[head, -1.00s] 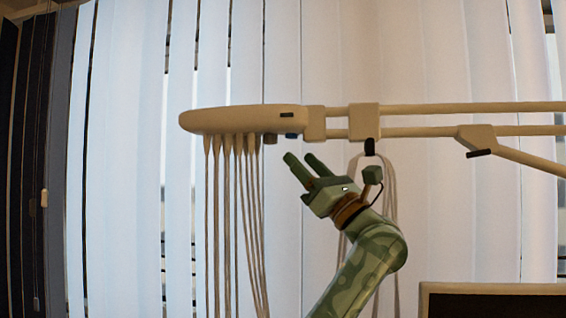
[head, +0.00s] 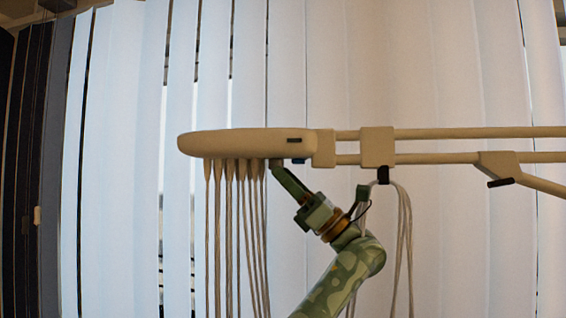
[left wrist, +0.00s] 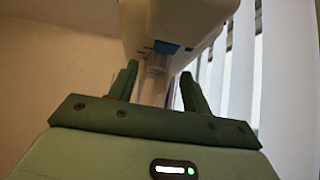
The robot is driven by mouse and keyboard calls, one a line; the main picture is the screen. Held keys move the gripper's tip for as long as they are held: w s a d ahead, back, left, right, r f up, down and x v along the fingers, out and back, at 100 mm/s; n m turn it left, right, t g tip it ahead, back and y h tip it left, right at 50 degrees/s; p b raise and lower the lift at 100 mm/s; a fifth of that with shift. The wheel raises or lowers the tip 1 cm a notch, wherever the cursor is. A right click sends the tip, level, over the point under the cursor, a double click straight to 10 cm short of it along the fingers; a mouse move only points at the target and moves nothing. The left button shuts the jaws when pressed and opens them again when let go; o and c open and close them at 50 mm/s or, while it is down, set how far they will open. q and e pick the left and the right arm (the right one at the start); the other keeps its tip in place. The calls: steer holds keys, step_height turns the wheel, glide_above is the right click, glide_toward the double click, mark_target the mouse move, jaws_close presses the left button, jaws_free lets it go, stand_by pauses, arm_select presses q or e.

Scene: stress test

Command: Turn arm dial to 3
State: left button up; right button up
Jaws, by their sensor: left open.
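The beige overhead arm's long rounded head (head: 235,143) hangs level in the head view, and its underside (left wrist: 175,20) fills the top of the left wrist view. A small grey knob, seemingly the dial (left wrist: 158,62), points down from that underside beside a blue part (left wrist: 167,47). My left gripper (head: 276,166) has its fingertips up at the underside of the head. In the left wrist view its two open fingers (left wrist: 158,80) stand on either side of the knob; I cannot tell whether they touch it. No dial number is readable. In the head view the fingers hide the knob. My right gripper is out of view.
Several cables (head: 229,235) hang from the head just left of my left gripper. A looped cable (head: 402,225) hangs from the arm's rails (head: 450,133) to the right. Vertical blinds (head: 130,150) stand behind.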

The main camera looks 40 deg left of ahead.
arm_select(q)
steer(key=shift+s+a+r, duration=0.3)
steer(key=shift+r, duration=0.25)
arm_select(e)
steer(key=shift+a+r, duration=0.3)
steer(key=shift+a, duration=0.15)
